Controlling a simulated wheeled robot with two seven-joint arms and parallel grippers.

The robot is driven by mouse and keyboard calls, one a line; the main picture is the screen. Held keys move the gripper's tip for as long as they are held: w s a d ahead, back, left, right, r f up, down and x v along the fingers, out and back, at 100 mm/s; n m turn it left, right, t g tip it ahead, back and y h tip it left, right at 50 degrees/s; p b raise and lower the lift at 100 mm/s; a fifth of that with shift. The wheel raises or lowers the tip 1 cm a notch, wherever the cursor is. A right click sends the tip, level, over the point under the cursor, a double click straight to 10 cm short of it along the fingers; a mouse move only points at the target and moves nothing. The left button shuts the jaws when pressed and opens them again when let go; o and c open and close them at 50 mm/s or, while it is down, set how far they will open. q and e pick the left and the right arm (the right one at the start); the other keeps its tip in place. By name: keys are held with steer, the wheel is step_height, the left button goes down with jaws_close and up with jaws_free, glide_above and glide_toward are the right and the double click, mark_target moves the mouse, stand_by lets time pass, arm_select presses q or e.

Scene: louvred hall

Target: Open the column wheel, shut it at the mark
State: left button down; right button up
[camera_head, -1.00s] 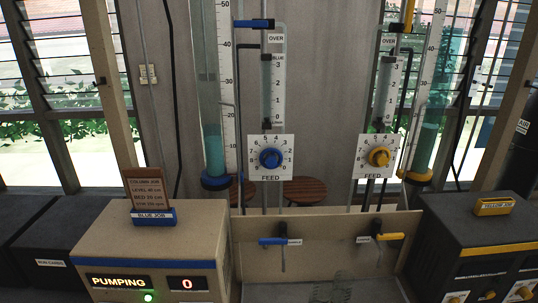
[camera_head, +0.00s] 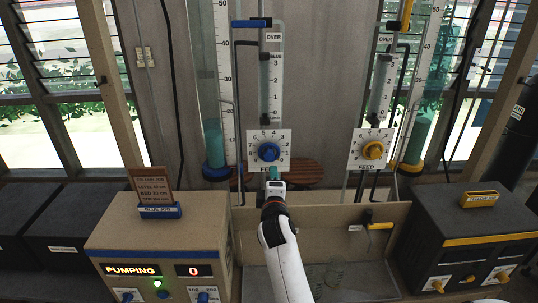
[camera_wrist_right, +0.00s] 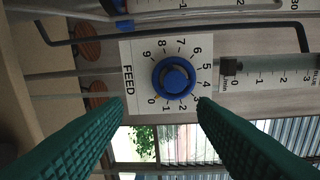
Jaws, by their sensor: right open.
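The blue feed wheel (camera_head: 268,152) sits on a white numbered dial plate (camera_head: 284,139) on the blue-side stand. It also shows in the right wrist view (camera_wrist_right: 173,76), with the plate's digits around it. My right gripper (camera_wrist_right: 160,104) is open, its green fingers reaching toward the wheel from either side, apart from it. In the head view its fingertips (camera_head: 273,174) are just below the wheel. The blue-based column (camera_head: 213,145) holds teal liquid beside a centimetre scale (camera_head: 227,90). A brown card (camera_head: 155,183) reads "Column job" and stands in the "Blue job" holder (camera_head: 158,211). My left gripper is out of view.
A yellow feed wheel (camera_head: 373,150) and yellow-based column (camera_head: 418,140) stand at right. A tan box (camera_head: 150,240) shows "PUMPING" and 0. A black yellow-striped box (camera_head: 475,240) is at right. A yellow-handled tap (camera_head: 378,226) is on the tan panel.

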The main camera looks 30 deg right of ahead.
mark_target(270, 157)
steer(key=shift+n+t, duration=0.3)
steer(key=shift+n, duration=0.2)
steer(key=b+x, duration=0.1)
steer(key=x, duration=0.2)
steer(key=r+b+x, duration=0.1)
steer(key=b+x, duration=0.1)
steer(key=x, duration=0.1)
steer(key=b+x, duration=0.1)
steer(key=x, duration=0.2)
steer(key=shift+w+r, duration=0.15)
steer(key=shift+w, duration=0.2)
steer(key=shift+w+r, duration=0.1)
steer(key=shift+r, duration=0.05)
